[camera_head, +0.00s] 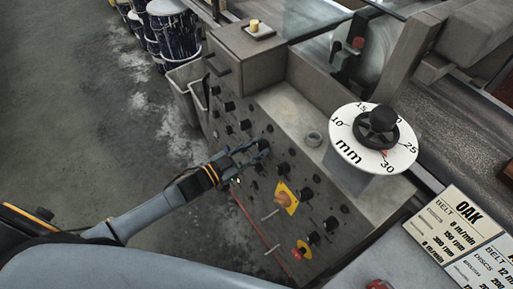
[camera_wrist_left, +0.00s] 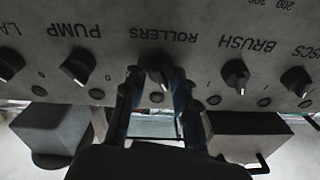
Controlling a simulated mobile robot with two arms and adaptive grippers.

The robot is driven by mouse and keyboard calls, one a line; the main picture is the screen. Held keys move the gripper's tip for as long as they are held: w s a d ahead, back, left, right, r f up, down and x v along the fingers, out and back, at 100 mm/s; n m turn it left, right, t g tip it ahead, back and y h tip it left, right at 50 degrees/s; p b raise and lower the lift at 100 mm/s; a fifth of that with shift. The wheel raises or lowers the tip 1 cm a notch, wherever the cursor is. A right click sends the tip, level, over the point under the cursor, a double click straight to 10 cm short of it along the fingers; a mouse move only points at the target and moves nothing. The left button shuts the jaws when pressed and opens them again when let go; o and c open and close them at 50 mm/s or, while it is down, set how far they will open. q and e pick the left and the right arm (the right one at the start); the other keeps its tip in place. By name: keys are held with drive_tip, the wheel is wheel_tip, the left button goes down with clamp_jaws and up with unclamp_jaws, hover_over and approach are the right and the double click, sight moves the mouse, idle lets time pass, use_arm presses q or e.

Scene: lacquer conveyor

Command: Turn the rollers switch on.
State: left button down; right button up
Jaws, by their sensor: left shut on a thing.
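The rollers switch (camera_wrist_left: 160,72) is a dark rotary knob on the grey control panel (camera_head: 285,112). Its "ROLLERS" label (camera_wrist_left: 165,34) shows upside down in the left wrist view. My left gripper (camera_head: 261,148) reaches the panel's front from the left. In the left wrist view its two fingers (camera_wrist_left: 157,84) stand on either side of the rollers switch, shut on it. The fingers hide part of the knob and the marks around it, so I cannot tell its exact setting. My right gripper is out of view.
The pump switch (camera_wrist_left: 79,67) and brush switch (camera_wrist_left: 236,75) flank the rollers switch. An orange knob on a yellow plate (camera_head: 285,196) and a red button (camera_head: 297,253) sit lower on the panel. A white mm dial (camera_head: 345,132) stands right. Bins (camera_head: 185,90) stand at its left.

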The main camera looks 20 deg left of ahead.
use_arm(q)
drive_tip(key=m+g+h, duration=0.1)
drive_tip(key=m, duration=0.5)
drive_tip(key=shift+m+b, duration=0.3)
drive_tip(key=shift+b, duration=0.1)
drive_tip(key=m+g, duration=0.1)
drive_tip(key=m, duration=0.5)
drive_tip(key=shift+a+h, duration=0.1)
drive_tip(key=shift+h, duration=0.3)
drive_tip(key=shift+m, duration=0.3)
drive_tip(key=c, duration=1)
unclamp_jaws()
drive_tip(key=shift+c, duration=0.2)
drive_tip(key=v, duration=1.2)
drive_tip(key=shift+r, duration=0.2)
